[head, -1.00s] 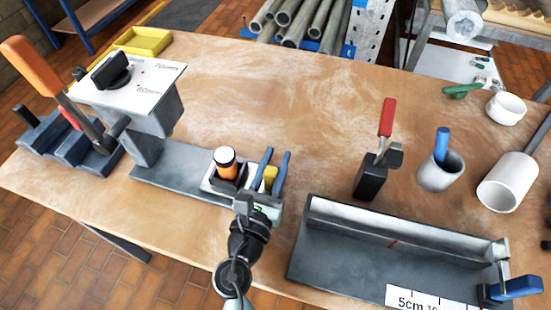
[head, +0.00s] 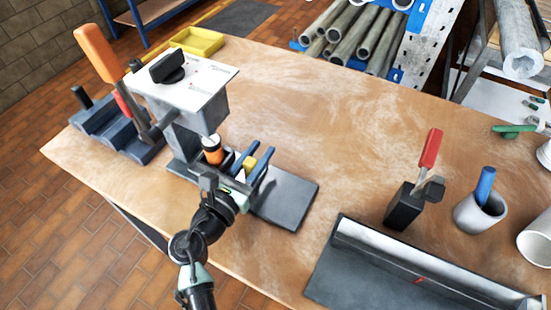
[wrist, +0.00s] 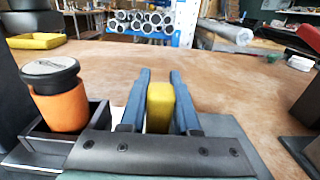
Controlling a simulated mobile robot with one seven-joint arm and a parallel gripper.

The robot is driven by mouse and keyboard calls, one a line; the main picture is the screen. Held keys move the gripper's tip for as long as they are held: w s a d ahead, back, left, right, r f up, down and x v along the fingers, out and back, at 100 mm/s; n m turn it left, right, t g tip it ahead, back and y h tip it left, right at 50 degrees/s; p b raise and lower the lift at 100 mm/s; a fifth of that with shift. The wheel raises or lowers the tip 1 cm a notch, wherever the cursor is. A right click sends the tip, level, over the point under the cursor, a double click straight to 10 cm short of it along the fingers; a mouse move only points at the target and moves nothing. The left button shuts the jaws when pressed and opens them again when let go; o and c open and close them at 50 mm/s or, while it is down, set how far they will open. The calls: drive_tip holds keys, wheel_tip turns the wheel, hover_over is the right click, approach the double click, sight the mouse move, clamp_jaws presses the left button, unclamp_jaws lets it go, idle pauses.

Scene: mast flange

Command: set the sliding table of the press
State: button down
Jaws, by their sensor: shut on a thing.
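The press stands at the left of the bench in the head view, with a white-topped head (head: 207,83), a black knob (head: 166,66) and an orange lever (head: 97,50). Its sliding table (head: 227,184) sits on the grey base plate (head: 286,203), close to the press column. An orange part with a dark cap (head: 212,150) stands upright in a dark holder on the table; it also shows in the wrist view (wrist: 62,108). My gripper (head: 263,148) is shut on the yellow handle (wrist: 160,108), one blue finger on each side. The far side of the table is partly hidden.
The base plate is bare right of the table. A black clamp with a red handle (head: 428,150), a cup with a blue tool (head: 480,213) and a long grey fixture (head: 400,270) stand further right. A yellow tray (head: 190,42) lies behind the press. The middle of the bench is clear.

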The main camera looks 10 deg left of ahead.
drive_tip(key=shift+a, duration=0.3)
drive_tip(key=c, duration=0.6)
unclamp_jaws()
drive_tip(key=shift+c, duration=0.2)
drive_tip(key=v, duration=1.3)
